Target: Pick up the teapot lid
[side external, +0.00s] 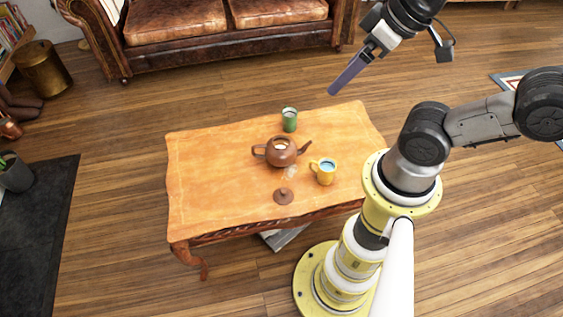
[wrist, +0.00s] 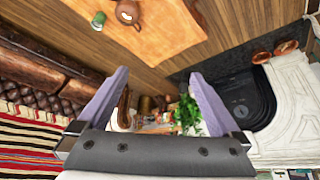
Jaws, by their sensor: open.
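The teapot lid (side external: 284,196) is a small brown disc with a knob, lying on the wooden table (side external: 210,190) near its front edge. The brown teapot (side external: 280,154) stands open behind it and also shows at the top of the wrist view (wrist: 128,12). My gripper (side external: 333,92) is high above and behind the table's back right corner in the side view, well away from the lid. In the wrist view its purple fingers (wrist: 155,85) are wide apart with nothing between them. The lid cannot be made out in the wrist view.
A yellow mug (side external: 325,172) stands right of the teapot, near the lid. A green cup (side external: 289,120) stands behind the teapot and shows in the wrist view (wrist: 98,20). The table's left half is clear. A leather sofa (side external: 200,25) is at the back.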

